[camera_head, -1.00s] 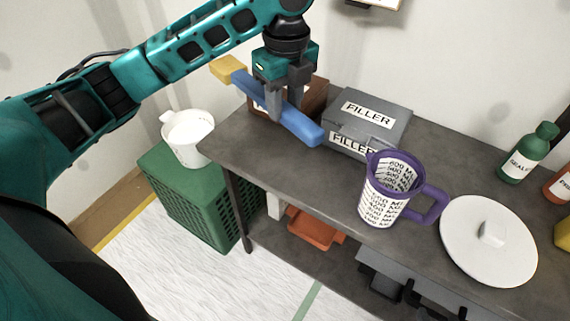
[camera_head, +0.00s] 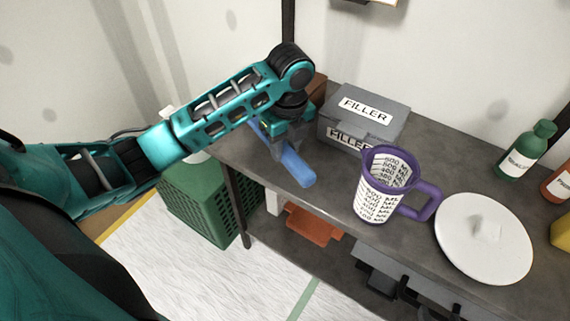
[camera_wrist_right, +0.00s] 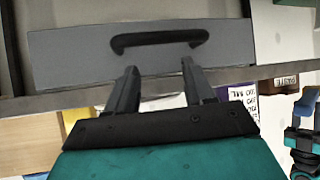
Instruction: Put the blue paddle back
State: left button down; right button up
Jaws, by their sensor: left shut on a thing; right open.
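The blue paddle (camera_head: 293,163) shows in the head view over the left end of the grey table. My left gripper (camera_head: 277,148) is shut on it. The paddle's rounded blue end points toward the front edge; its other end is hidden behind my arm. I cannot tell whether the paddle touches the tabletop. A brown box (camera_head: 316,86) behind my left gripper is mostly hidden by the arm. My right gripper (camera_wrist_right: 158,72) shows in the right wrist view, open and empty, in front of a grey drawer front with a black handle (camera_wrist_right: 158,40).
A grey filler box (camera_head: 362,115), a purple measuring jug (camera_head: 381,203) and a white round lid (camera_head: 470,255) stand on the table (camera_head: 290,222). Green and orange bottles (camera_head: 524,150) are at the right. A green crate (camera_head: 205,205) is beside the table's left end.

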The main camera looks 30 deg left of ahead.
pick_arm(q)
jog(key=shift+f, duration=3.45)
jog(key=shift+f, duration=0.1)
jog(key=c, duration=0.7)
grip_release()
jog(key=shift+c, duration=0.2)
jog(key=r, duration=0.8)
jog(key=d+r, duration=0.1)
jog(key=r, duration=0.3)
jog(key=shift+s+r, duration=0.1)
jog(key=shift+s, duration=0.1)
